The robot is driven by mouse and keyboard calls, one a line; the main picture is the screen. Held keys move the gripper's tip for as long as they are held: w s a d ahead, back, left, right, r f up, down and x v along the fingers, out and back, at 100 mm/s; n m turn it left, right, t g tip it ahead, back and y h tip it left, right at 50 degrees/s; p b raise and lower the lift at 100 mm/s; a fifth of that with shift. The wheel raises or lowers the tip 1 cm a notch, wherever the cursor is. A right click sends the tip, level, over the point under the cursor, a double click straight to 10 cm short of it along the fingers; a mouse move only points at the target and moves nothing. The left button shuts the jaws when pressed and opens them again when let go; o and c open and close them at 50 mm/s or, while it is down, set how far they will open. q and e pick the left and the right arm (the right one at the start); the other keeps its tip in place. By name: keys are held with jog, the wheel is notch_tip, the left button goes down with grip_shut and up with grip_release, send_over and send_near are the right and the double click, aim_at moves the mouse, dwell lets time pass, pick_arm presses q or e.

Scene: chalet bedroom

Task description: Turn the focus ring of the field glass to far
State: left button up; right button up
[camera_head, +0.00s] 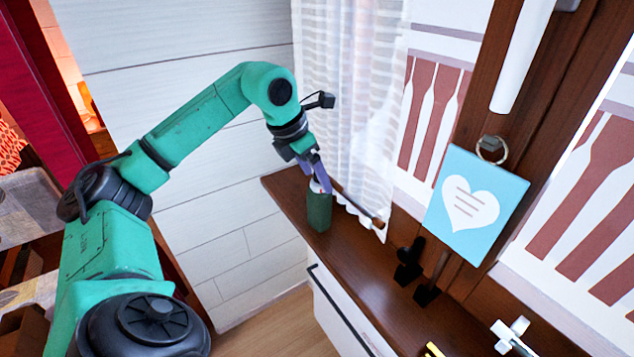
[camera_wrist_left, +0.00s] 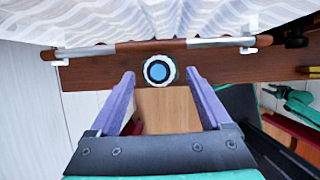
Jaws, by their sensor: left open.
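The field glass (camera_head: 319,211) is a dark green upright cylinder on the brown window sill, with a pale top. In the left wrist view its round top (camera_wrist_left: 160,71) shows end-on as a white ring around a dark band and a blue centre. My left gripper (camera_head: 319,180) is just above it, pointing down. In the wrist view the two purple fingers of my left gripper (camera_wrist_left: 160,77) are open, one on each side of the white ring, with gaps between. Marks on the focus ring are too small to read.
A brown and silver rod (camera_wrist_left: 120,48) runs along the sill beside the white curtain (camera_head: 345,90). Black stands (camera_head: 408,262) and a blue heart card (camera_head: 477,205) are to the right. The sill (camera_head: 385,290) has bare room in front of them.

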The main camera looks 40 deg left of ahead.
pick_arm(q)
jog(key=shift+w+f, duration=0.25)
jog(key=shift+f, duration=0.4)
jog(key=c, duration=0.3)
grip_shut()
jog(key=shift+r+p, duration=0.2)
jog(key=shift+p, duration=0.25)
jog(key=shift+f+n, duration=0.15)
jog(key=shift+n, duration=0.15)
jog(key=shift+o, duration=1.5)
grip_release()
